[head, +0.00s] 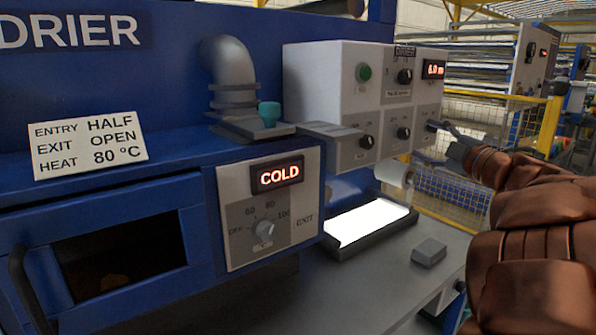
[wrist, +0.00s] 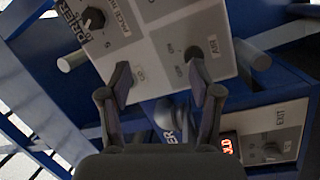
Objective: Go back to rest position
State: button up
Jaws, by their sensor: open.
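My gripper (head: 447,134) reaches in from the right in the head view, near the lower right corner of the grey control box (head: 310,75). In the wrist view my gripper (wrist: 159,76) has its two fingers spread apart with nothing between them. The panel of a grey box (wrist: 150,40) with dark knobs lies beyond the fingertips. In the head view the fingertips overlap the panel's lower right knob area; I cannot tell whether they touch it. My brown-sleeved arm (head: 530,220) fills the right side.
The blue drier (head: 120,80) carries a lower panel (head: 235,200) with a dial and a display (head: 278,176) reading COLD. A lit white tray (head: 368,224) and a grey block (head: 428,251) are on the bench. A yellow fence (head: 480,97) stands behind.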

jog(key=s+d+f+m+g+h, duration=0.1)
jog(key=s+d+f+m+h, duration=0.2)
jog(key=d+m+h, duration=0.35)
jog(key=s+d+f+m+g+h, duration=0.1)
jog(key=s+d+f+m+h, duration=0.1)
jog(key=s+d+m+h, duration=0.35)
jog(key=s+a+f+m+g, duration=0.35)
jog(key=s+f+g, duration=0.2)
jog(key=f, duration=0.45)
jog(key=s+a+f+m+g, duration=0.35)
jog(key=s+f, duration=0.35)
jog(key=f, duration=0.3)
jog(key=s+a+f+g+y, duration=0.25)
jog(key=s+a, duration=0.25)
jog(key=s, duration=0.3)
jog(key=s+a+f+n+g+y, duration=0.1)
jog(key=s+a+f+g, duration=0.3)
jog(key=s, duration=0.4)
jog(key=s+a+f+g+y, duration=0.2)
jog(key=s+a+f, duration=0.2)
jog(key=s+a, duration=0.35)
notch_tip(320, 180, up, 14)
jog(key=p, duration=1.3)
jog(key=shift+d+r, duration=0.15)
jog(key=shift+d, duration=0.25)
